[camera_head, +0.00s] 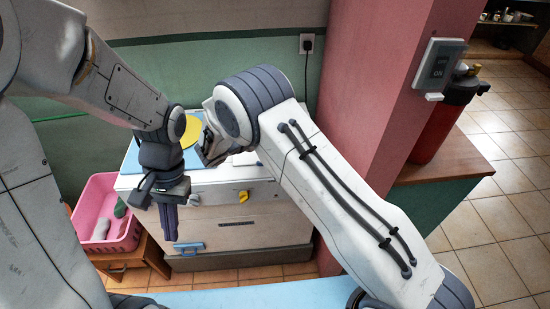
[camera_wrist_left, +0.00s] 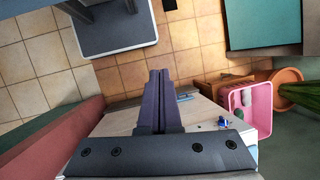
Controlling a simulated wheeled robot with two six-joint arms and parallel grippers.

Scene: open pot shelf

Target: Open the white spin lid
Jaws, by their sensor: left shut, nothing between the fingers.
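A white washing machine (camera_head: 250,232) stands below the green wall in the head view. It has a yellow disc (camera_head: 191,131) at the top left, a yellow knob (camera_head: 243,196) and a blue handle (camera_head: 188,248) on its front. My arms cover much of its top, and I cannot make out the white spin lid for sure. My left gripper (camera_head: 168,222) is shut and empty, pointing down in front of the machine's left side. In the left wrist view its fingers (camera_wrist_left: 158,80) are together over the machine's edge.
A pink basket (camera_head: 104,217) with things inside sits on a wooden stand (camera_head: 137,258) left of the machine. A pink pillar (camera_head: 375,110) with a switch box (camera_head: 437,66) stands at the right. A red canister (camera_head: 440,120) stands on a wooden-topped counter. Tiled floor is free beyond.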

